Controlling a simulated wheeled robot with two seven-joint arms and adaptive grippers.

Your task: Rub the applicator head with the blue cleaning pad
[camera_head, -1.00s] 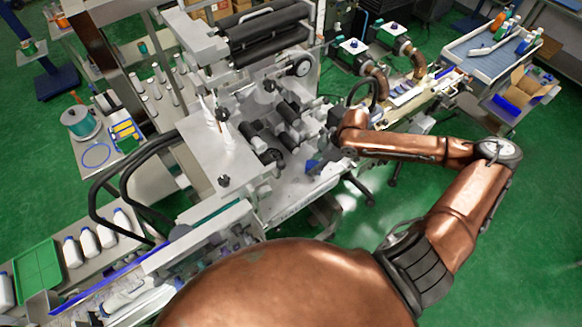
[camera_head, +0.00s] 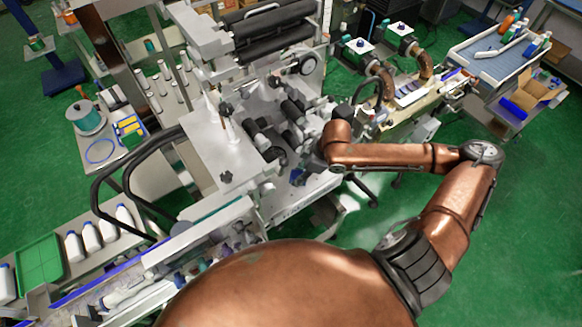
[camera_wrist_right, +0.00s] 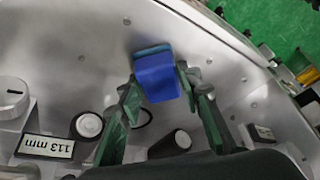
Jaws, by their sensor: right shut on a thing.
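The blue cleaning pad (camera_wrist_right: 157,78) is held between the two green fingers of my right gripper (camera_wrist_right: 158,88) in the right wrist view. Its far end is close to a grey metal plate (camera_wrist_right: 88,48); I cannot tell whether it touches. In the head view the pad (camera_head: 297,177) is a small blue patch at the end of my right arm, low on the labelling machine (camera_head: 225,150). The fingers are hard to make out there. Black rollers (camera_head: 291,110) sit just above; which part is the applicator head is not clear. My left gripper is not in view.
In the right wrist view, round black knobs (camera_wrist_right: 88,125) and a "113 mm" plate (camera_wrist_right: 45,146) are near the gripper. White bottles (camera_head: 90,237) stand by a green tray (camera_head: 40,260) at left. A blue-topped table (camera_head: 498,52) is at back right. Green floor (camera_head: 510,235) is clear at right.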

